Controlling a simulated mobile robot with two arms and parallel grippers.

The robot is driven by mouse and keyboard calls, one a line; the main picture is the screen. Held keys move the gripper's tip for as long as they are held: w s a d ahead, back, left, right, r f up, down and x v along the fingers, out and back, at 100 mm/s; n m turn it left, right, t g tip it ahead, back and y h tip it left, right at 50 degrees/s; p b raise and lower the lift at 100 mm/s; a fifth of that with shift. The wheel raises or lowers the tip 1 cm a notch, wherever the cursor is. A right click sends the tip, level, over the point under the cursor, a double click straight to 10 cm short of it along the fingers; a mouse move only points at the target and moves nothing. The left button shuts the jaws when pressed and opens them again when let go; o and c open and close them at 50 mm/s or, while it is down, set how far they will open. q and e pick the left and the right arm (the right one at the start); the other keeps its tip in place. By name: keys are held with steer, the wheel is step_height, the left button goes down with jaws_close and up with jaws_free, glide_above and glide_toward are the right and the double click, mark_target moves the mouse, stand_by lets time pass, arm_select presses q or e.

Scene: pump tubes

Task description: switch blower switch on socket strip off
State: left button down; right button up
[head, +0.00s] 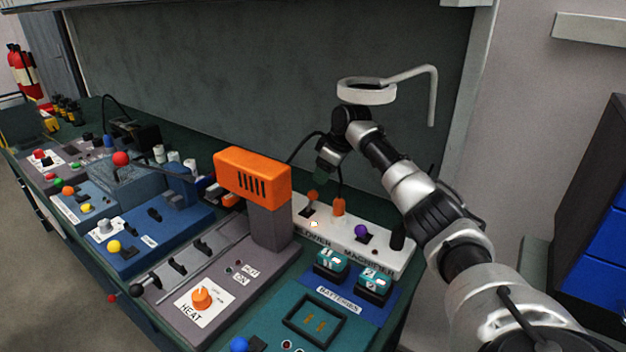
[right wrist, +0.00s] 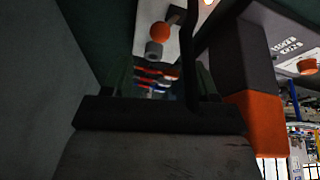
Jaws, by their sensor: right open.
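My left gripper is not in view.
The orange blower (head: 252,176) on its grey post stands left of the strip. An orange plug (head: 339,206) and a purple-knobbed switch (head: 361,231) sit on the strip. Teal battery blocks (head: 331,262) are in front.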

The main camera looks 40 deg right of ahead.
mark_target(314, 192)
steer(key=x, duration=0.3)
steer(key=shift+a, duration=0.15)
steer(key=x, duration=0.6)
steer(key=shift+w+f+b, duration=0.15)
steer(key=shift+f+b, duration=0.15)
steer(key=shift+b, duration=0.05)
steer(key=shift+w+f, duration=0.1)
steer(key=shift+f, duration=0.2)
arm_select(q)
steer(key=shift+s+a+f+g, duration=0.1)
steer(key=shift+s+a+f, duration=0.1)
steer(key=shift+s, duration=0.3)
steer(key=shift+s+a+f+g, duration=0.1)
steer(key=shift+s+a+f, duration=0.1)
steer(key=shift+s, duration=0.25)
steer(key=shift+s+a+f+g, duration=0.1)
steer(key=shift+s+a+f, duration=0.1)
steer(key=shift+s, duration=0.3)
arm_select(e)
steer(key=shift+c, duration=0.4)
